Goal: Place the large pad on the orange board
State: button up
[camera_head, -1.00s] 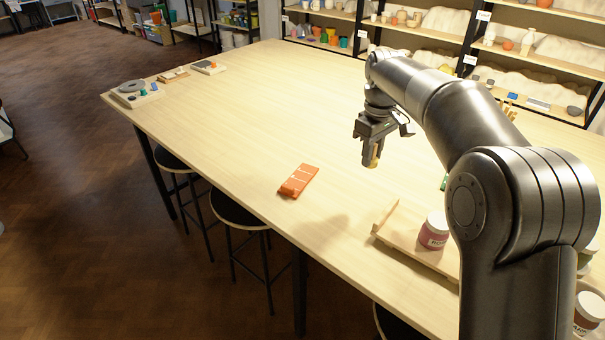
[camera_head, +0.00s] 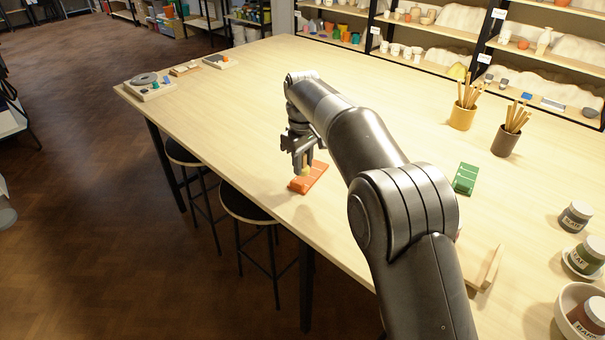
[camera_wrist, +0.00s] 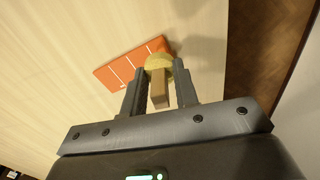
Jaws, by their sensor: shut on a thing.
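The orange board (camera_head: 313,177) lies flat on the table, with pale lines across it. It also shows in the wrist view (camera_wrist: 122,70). My gripper (camera_head: 303,170) is over the board's near end in the head view. In the wrist view my gripper (camera_wrist: 160,85) is shut on a tan wooden handle with a round yellow pad (camera_wrist: 158,62) at its far end. The pad overlaps one end of the board in that view. I cannot tell whether it touches the board.
A green board (camera_head: 465,178) lies to the right on the table. Brush pots (camera_head: 462,117) stand behind it, and jars (camera_head: 574,216) stand at the far right. A wooden tray (camera_head: 484,268) is partly hidden by my arm. The table's front edge is close to the orange board.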

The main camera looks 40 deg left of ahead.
aim_at(303, 154)
jog(key=shift+f, duration=2.05)
jog(key=o, duration=0.9)
jog(key=shift+f, duration=0.15)
jog(key=shift+o, duration=0.2)
notch_tip(303, 154, up, 12)
jog(key=shift+r, duration=0.15)
